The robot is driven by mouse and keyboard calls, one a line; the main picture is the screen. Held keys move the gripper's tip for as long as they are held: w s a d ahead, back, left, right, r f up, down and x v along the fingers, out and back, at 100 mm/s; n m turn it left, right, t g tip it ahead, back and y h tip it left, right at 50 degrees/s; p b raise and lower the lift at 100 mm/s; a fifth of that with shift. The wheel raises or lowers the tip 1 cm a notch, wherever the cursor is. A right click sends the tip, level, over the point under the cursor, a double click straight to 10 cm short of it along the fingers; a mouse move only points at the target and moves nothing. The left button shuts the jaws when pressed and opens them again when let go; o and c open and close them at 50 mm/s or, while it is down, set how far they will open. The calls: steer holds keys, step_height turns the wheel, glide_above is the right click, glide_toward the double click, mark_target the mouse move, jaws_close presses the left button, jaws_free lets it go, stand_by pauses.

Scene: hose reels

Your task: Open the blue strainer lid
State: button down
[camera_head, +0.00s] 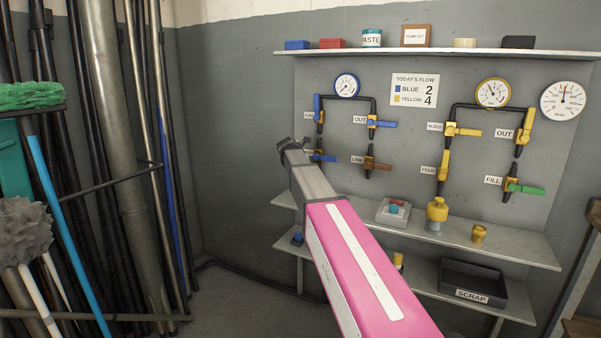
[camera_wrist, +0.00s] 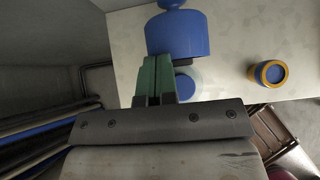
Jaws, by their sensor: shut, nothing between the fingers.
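In the wrist view a blue cylinder, seemingly the blue strainer (camera_wrist: 180,34), stands out against the pale shelf, with a rounded blue part (camera_wrist: 170,3) at its upper end, cut by the frame edge. A smaller blue disc (camera_wrist: 184,87) in a pale, clear-looking ring shows below it, partly behind my fingers. I cannot tell which part is the lid. My gripper (camera_wrist: 156,60) is shut and empty, its greenish fingertips overlapping the cylinder's lower edge; contact cannot be told. In the head view my gripper (camera_head: 288,146) is raised in front of the wall, and my arm hides the blue strainer.
A yellow-and-blue round cup (camera_wrist: 268,73) sits to the right in the wrist view. In the head view a yellow strainer (camera_head: 437,212), a small yellow cup (camera_head: 479,234) and a grey tray (camera_head: 393,212) stand on the shelf. Valves and gauges cover the wall; brooms and poles stand left.

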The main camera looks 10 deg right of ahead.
steer(key=shift+w+d, duration=0.2)
steer(key=shift+w, duration=0.1)
steer(key=shift+r, duration=0.1)
stand_by(0.4)
steer(key=s+a, duration=0.2)
steer(key=s, duration=0.1)
steer(key=shift+a, duration=0.1)
steer(key=v, duration=1)
steer(key=s+d+f+m+g+y, duration=0.2)
steer(key=s+d+f+m+g, duration=0.1)
steer(key=s+f+m, duration=1.1)
steer(key=s+d+f+m+g+y, duration=0.3)
steer(key=s+f+m, duration=1.1)
steer(key=s+f, duration=0.5)
step_height(320, 180, down, 6)
steer(key=shift+s+d+f+m+g, duration=0.2)
steer(key=shift+d+m+g, duration=0.25)
steer(key=shift+g, duration=0.15)
